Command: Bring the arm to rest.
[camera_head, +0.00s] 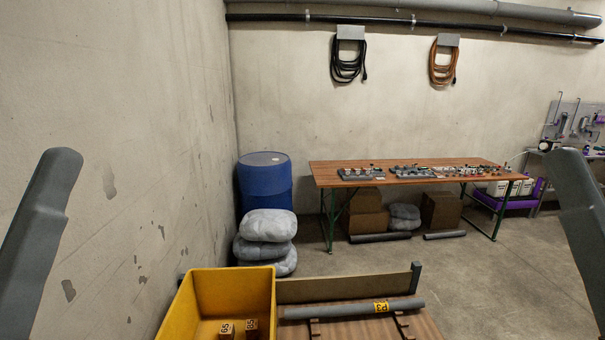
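Part of my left arm (38,235) shows as a grey link rising at the left edge. Part of my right arm (583,215) shows as a grey link at the right edge. Neither gripper shows, so whether they are open or hold anything is hidden. A grey pipe with a yellow "P3" label (345,310) lies across the wooden surface (430,327) at the bottom, apart from both visible arm links.
A yellow bin (180,315) holds small labelled blocks (251,328). Behind it are stacked grey sacks (266,225) and a blue barrel (265,183). A wooden table (420,173) with small parts stands at the back wall. Floor (500,285) at right is clear.

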